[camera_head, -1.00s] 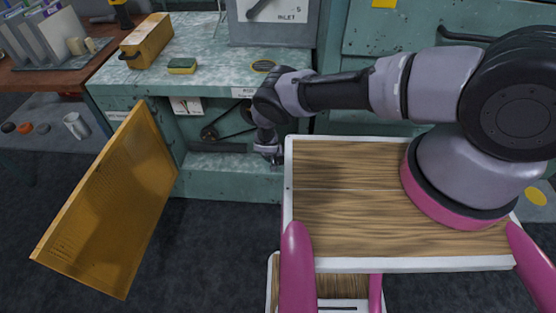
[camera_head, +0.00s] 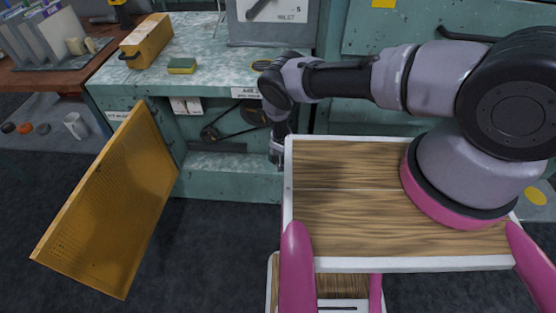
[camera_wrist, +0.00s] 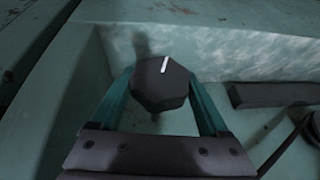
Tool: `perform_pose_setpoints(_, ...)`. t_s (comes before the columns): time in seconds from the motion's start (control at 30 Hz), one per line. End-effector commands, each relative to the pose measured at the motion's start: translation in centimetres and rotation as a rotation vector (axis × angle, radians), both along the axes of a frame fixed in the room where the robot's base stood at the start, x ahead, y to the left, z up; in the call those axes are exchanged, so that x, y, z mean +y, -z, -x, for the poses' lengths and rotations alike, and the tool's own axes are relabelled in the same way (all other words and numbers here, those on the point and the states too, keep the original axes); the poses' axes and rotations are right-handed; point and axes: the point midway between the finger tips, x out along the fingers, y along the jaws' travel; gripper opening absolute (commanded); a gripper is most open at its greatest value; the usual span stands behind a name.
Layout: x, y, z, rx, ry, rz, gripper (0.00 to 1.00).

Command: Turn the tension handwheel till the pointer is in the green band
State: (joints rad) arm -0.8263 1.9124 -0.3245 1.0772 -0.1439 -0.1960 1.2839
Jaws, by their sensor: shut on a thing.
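The tension handwheel shows in the wrist view as a dark, many-sided knob (camera_wrist: 158,86) with a white line on its face, tilted a little right of upright. My gripper (camera_wrist: 161,80) has its two teal fingers on either side of the knob and is shut on it. In the head view my gripper (camera_head: 278,159) is low at the right side of the open machine bay, and the knob is hidden there. A small white plate (camera_head: 186,105) sits at the bay's upper left. I cannot make out a pointer or green band.
A yellow perforated door (camera_head: 110,205) stands open left of the bay. A black belt with pulleys (camera_head: 235,122) is inside, left of my gripper. A sponge (camera_head: 182,66) and a yellow box (camera_head: 147,42) lie on the bench top (camera_head: 215,60). My wooden deck is close on the right.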

Motion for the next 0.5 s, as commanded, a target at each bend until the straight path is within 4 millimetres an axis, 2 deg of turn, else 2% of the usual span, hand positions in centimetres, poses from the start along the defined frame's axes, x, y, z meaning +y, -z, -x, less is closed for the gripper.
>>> perform_pose_setpoints(0.17, -0.12, 0.07, 0.13, -0.003, 0.005, -0.073, 0.23)
perform_pose_setpoints(0.5, -0.01, 0.04, 0.18, -0.006, 0.002, -0.081, 0.23)
